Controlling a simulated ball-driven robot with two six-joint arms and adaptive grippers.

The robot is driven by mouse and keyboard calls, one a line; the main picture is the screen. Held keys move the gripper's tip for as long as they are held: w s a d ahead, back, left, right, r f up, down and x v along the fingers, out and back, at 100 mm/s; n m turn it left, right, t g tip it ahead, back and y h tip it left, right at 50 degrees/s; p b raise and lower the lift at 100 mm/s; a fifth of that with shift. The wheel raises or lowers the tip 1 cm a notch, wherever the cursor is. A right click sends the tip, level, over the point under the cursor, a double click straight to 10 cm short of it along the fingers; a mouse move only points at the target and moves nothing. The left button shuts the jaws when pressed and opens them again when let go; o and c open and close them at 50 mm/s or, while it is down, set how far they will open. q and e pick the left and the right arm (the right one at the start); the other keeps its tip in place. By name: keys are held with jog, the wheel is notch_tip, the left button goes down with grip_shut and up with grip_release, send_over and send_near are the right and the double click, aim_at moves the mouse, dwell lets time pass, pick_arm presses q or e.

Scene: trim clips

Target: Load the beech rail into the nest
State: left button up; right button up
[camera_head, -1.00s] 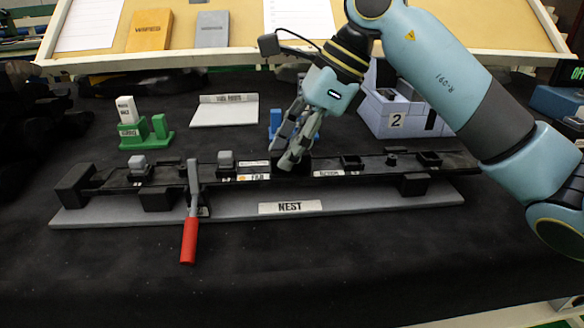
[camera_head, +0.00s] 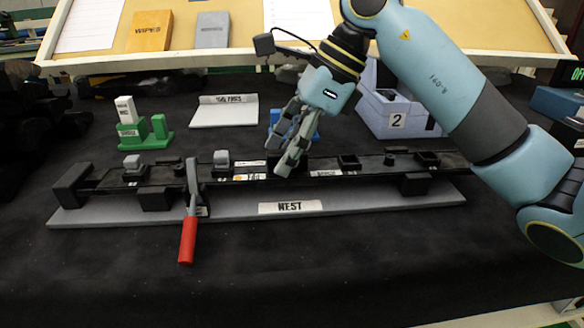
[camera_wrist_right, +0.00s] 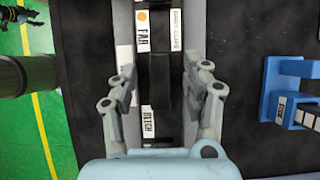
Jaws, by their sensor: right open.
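The nest (camera_head: 380,199) is a long grey base with a NEST label, lying across the black table. A long dark rail (camera_head: 330,165) lies along it, with black blocks and small labels; no beech-coloured rail shows. My right gripper (camera_head: 281,168) is open, pointing down at the middle of the dark rail. In the right wrist view its fingers (camera_wrist_right: 166,76) stand on either side of a raised black block (camera_wrist_right: 156,85) on the rail, with gaps showing. Whether the fingertips touch anything is not clear. My left gripper is not in view.
A red-handled lever (camera_head: 187,240) stands at the nest's front left. Grey blocks sit on the rail's left half. Behind are a green stand (camera_head: 130,140), a white plate (camera_head: 224,115), a blue holder (camera_head: 309,125) and a grey-blue bin (camera_head: 372,118). The front table is clear.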

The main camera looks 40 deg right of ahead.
jog(key=v, duration=0.7)
jog(key=shift+r, duration=0.25)
jog(key=shift+s+d+f, duration=0.1)
